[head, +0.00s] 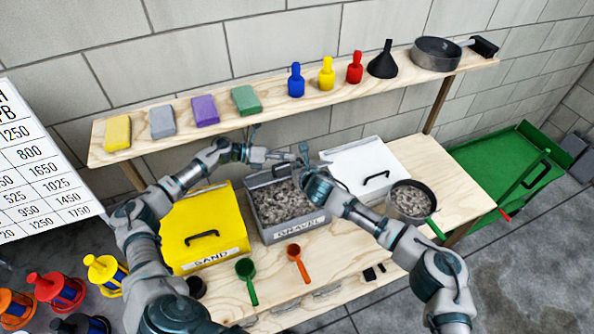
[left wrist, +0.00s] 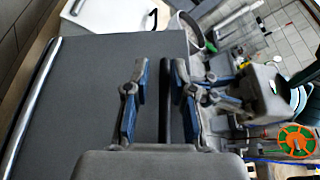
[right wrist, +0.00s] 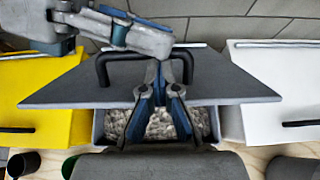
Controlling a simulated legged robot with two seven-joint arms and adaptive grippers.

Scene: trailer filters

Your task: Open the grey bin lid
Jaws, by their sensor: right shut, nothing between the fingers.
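The grey bin (head: 262,235), labelled GRAVEL, stands between a yellow and a white bin, with gravel (head: 280,203) showing inside. Its grey lid (head: 258,179) is raised at the back. In the right wrist view the lid (right wrist: 225,82) carries a black handle (right wrist: 130,54). My left gripper (head: 284,156) is open at the lid; in the left wrist view its fingers (left wrist: 160,90) stand apart on either side of the handle (left wrist: 166,120).
The yellow SAND bin (head: 205,220) and white bin (head: 365,165) are closed. A green scoop (head: 246,275) and an orange scoop (head: 297,262) lie in front. A sieve pan (head: 412,200) sits at right. A shelf (head: 290,105) with sponges and bottles hangs above.

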